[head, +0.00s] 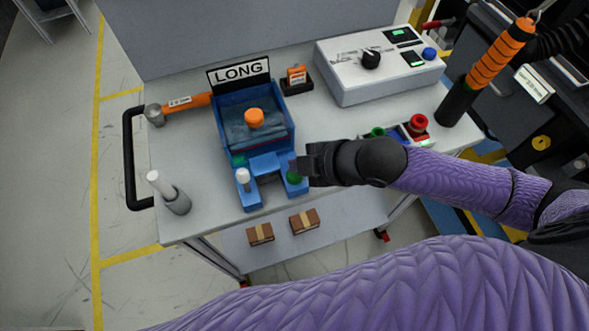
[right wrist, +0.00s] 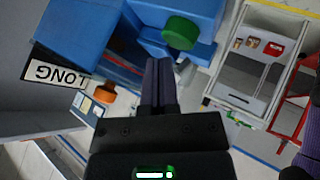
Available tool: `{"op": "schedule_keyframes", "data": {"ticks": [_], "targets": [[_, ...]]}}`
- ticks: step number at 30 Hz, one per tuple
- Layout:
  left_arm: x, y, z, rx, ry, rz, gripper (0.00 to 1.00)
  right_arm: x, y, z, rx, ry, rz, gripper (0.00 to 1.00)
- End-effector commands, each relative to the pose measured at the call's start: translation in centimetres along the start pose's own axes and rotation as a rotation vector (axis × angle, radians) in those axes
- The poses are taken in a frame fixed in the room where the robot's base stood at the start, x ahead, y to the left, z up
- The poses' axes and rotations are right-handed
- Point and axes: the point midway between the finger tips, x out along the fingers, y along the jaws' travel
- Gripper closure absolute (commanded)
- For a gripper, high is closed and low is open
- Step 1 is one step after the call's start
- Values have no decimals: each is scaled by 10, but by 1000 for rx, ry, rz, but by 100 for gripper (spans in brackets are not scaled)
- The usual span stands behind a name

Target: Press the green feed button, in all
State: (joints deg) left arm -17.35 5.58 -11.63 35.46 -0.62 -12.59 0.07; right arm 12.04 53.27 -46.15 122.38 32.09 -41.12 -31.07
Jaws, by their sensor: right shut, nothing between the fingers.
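The blue machine (head: 262,163) with the "LONG" sign stands on the cart. A green round button (head: 295,178) sits on its front right arm; in the right wrist view the green button (right wrist: 181,33) shows as a large round cap. My right gripper (head: 301,167) is shut and empty, right by this button. In the right wrist view its closed fingertips (right wrist: 159,66) lie just beside and below the cap; I cannot tell whether they touch. A white-topped lever (head: 243,178) stands on the front left arm. My left gripper is not in view.
A small box with a red button (head: 418,122) and another green button (head: 377,132) lies behind my right forearm. Two brown boxes (head: 304,221) sit on the lower shelf.

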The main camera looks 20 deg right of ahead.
Motion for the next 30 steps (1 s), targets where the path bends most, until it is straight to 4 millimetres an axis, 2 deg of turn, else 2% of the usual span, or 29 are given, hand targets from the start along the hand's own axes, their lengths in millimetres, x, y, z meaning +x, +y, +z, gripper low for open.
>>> {"op": "schedule_keyframes", "data": {"ticks": [30], "targets": [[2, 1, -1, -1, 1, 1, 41, 9, -6, 6, 0, 0, 0, 100]]}}
